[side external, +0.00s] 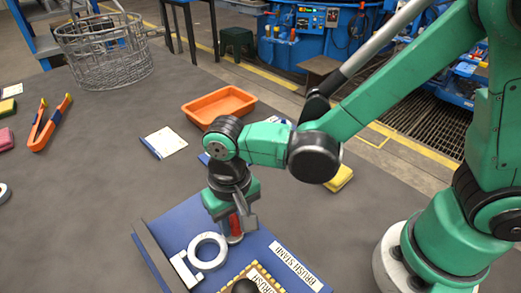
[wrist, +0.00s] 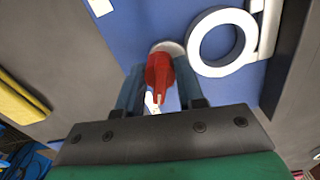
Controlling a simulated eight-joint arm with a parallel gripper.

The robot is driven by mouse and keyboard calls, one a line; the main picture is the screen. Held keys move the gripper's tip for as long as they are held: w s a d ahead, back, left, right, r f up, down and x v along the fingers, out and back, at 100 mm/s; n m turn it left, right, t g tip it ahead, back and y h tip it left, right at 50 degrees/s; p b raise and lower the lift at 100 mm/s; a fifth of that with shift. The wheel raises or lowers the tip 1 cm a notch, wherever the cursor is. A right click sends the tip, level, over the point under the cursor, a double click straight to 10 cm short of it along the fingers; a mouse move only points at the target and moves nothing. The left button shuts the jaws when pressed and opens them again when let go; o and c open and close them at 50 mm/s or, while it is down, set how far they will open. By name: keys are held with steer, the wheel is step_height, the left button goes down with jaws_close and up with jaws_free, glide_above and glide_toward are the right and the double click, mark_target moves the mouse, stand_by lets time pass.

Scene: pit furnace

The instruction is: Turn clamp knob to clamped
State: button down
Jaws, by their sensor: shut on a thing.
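The red clamp knob (wrist: 159,70) stands on the blue board, on a pale round base, in the wrist view. It also shows in the side view (side external: 236,226), partly hidden by my gripper. My gripper (wrist: 158,95) points down over the board, with one finger on each side of the knob, shut on it. A white pointer-like mark shows below the knob between the fingers. Which setting the knob points to cannot be told. A light grey ring (wrist: 222,38) with a bar lies beside the knob, apart from it.
The blue board (side external: 160,221) carries a "BRUSH STAMP" label (side external: 296,268) and a brush area (side external: 255,272). A yellow block (side external: 340,178) lies behind my arm.

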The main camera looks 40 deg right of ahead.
mark_target(234, 217)
steer(key=shift+m, duration=0.6)
steer(key=c, duration=0.5)
jaws_free()
steer(key=shift+c, duration=0.2)
steer(key=shift+r, duration=2.85)
